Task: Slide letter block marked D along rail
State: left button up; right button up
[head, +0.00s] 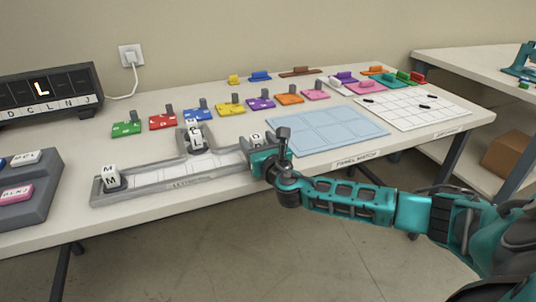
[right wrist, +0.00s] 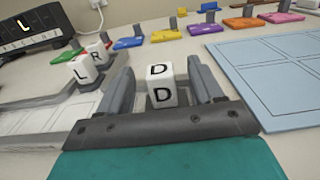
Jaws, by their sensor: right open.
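The white letter block marked D (head: 256,138) stands at the right end of the grey rail (head: 150,189). In the right wrist view the D block (right wrist: 161,86) stands upright between the two fingers of my right gripper (right wrist: 165,82), with gaps on both sides. My right gripper (head: 260,153) is open and low at the rail's right end, partly hiding the block in the head view. Block M (head: 111,178) stands at the rail's left end. Blocks L (right wrist: 83,72) and R (right wrist: 97,53) stand in the rail's side branch. My left gripper is out of view.
A dark display (head: 43,88) shows a lit L above a row of letters. A grey tray (head: 38,205) with letter tiles sits at the left. Several coloured knobbed plates line the back. A light blue grid panel (head: 325,127) and a white grid board (head: 412,104) lie to the right.

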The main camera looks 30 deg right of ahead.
pick_arm(q)
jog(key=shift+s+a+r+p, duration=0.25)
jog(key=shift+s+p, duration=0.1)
jog(key=shift+p, duration=0.35)
pick_arm(e)
jog(key=v, duration=1.1)
jog(key=shift+s, duration=0.15)
pick_arm(q)
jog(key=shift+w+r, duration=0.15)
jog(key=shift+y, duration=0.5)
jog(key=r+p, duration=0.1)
jog(key=p, duration=0.1)
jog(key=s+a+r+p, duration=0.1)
jog(key=p, duration=0.2)
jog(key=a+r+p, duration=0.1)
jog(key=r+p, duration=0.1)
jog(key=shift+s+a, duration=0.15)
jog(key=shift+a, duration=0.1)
pick_arm(e)
jog(key=s+a+f+m+g+y, duration=0.3)
jog(key=s+a+f+m, duration=0.3)
jog(key=m, duration=0.9)
jog(key=s+a+f+m+g+y, duration=0.2)
jog(key=s+a+f+m, duration=0.4)
jog(key=m, duration=1)
jog(key=s+a+g, duration=0.1)
jog(key=s+a, duration=0.2)
jog(key=s, duration=0.2)
jog(key=shift+s+g+y, duration=0.15)
jog(key=shift+g+y, duration=0.25)
